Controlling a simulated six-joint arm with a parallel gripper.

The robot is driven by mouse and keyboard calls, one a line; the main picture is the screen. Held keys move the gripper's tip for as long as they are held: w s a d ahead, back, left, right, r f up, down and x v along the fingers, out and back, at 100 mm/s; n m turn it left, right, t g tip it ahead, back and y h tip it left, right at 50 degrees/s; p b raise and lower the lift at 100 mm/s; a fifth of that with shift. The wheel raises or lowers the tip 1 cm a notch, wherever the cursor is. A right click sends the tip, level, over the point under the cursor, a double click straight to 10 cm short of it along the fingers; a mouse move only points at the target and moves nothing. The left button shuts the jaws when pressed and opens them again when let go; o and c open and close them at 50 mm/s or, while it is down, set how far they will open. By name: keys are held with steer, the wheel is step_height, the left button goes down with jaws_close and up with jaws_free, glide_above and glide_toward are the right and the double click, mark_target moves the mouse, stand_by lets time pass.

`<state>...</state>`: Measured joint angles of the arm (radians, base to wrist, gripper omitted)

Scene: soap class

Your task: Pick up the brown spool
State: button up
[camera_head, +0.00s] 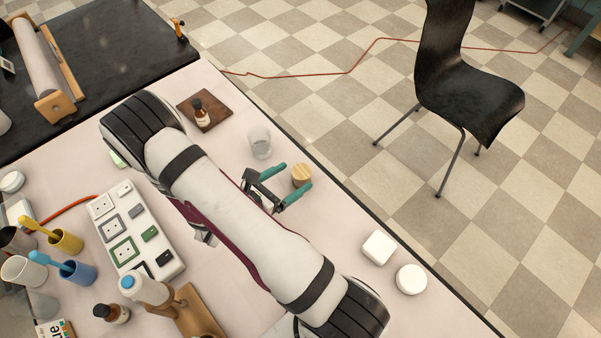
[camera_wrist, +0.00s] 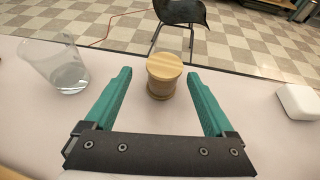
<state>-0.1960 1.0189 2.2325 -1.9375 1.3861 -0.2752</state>
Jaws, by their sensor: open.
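The brown spool (camera_head: 301,174) is a small wooden cylinder with a pale, grained top. It stands upright on the pale table near its far right edge. My gripper (camera_head: 290,178) has green fingers, is open and holds nothing. In the head view one finger lies to each side of the spool's near part.
A clear glass (camera_wrist: 58,68) stands left of my gripper, also seen in the head view (camera_head: 260,142). A white square block (camera_head: 379,247) and round white piece (camera_head: 411,279) lie nearer. The table edge is close beyond the spool.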

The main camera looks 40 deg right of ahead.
mark_target(295, 178)
steer(key=x, duration=0.4)
steer(key=shift+s, duration=0.25)
steer(key=c, duration=1.4)
